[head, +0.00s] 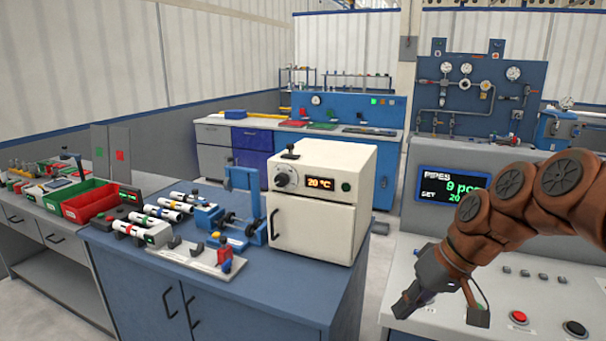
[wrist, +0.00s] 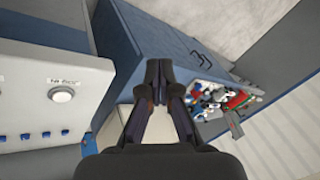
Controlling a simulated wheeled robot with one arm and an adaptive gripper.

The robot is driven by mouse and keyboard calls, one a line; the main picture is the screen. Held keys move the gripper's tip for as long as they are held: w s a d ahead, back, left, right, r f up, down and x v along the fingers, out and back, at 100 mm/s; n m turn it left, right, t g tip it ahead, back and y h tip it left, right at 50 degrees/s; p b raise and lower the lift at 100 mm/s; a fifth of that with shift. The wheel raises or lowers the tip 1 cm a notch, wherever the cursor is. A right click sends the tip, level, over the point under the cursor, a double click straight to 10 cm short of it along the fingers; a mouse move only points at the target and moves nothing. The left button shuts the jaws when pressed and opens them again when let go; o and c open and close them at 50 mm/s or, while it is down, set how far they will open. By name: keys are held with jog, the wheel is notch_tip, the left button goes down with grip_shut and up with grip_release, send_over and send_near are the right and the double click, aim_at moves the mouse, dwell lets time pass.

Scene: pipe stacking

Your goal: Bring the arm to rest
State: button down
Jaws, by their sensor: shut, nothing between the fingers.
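My arm (head: 495,220), brown with dark joint caps, reaches in from the right in the head view. My gripper (head: 408,300) hangs low at its end, in front of the left edge of the grey control console (head: 560,290). In the wrist view my gripper (wrist: 158,68) shows its dark fingertips together, with nothing between them. It looks apart from all surfaces, though its exact distance from the console edge is hard to tell. A display on the console (head: 452,187) reads "PIPES 9 pcs"; my arm covers part of it.
A blue bench (head: 225,300) left of my gripper carries a white oven (head: 320,200) reading 20 °C, a blue press and several pipes on racks. Red and green bins (head: 88,203) stand farther left. The console has a red button (head: 519,317) and a black one. A floor gap separates bench and console.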

jog(key=s+f+m+g+h+p, duration=0.1)
jog(key=s+f+h, duration=0.1)
jog(key=s, duration=1)
jog(key=s+f+m+g+h+p, duration=0.1)
jog(key=s+f+g+h+p, duration=0.1)
jog(key=s, duration=1)
notch_tip(320, 180, down, 2)
jog(key=shift+s+f+m+g+h, duration=0.2)
jog(key=shift+s+m+g+h, duration=0.15)
jog(key=shift+h, duration=0.35)
jog(key=shift+w+d, duration=0.1)
